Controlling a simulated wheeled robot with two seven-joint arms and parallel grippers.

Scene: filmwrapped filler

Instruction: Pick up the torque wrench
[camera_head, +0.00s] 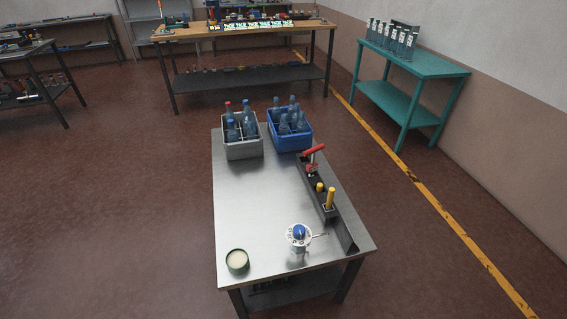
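I cannot pick out a torque wrench for certain in the head view. A black rack (325,192) stands along the right side of the metal table (240,205). It holds a red-handled tool (313,151) at its far end and two yellow-handled items, the nearer one (330,197) taller. Small tools lie on the far wooden workbench (180,34) and on benches at the left, too small to identify. Neither of my grippers is in view.
A grey crate (243,150) and a blue crate (290,143) with bottles stand at the table's far end. A white device with a blue knob (299,232) and a green tin (237,267) are near the front. A teal table (428,64) stands right. Floor at left is clear.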

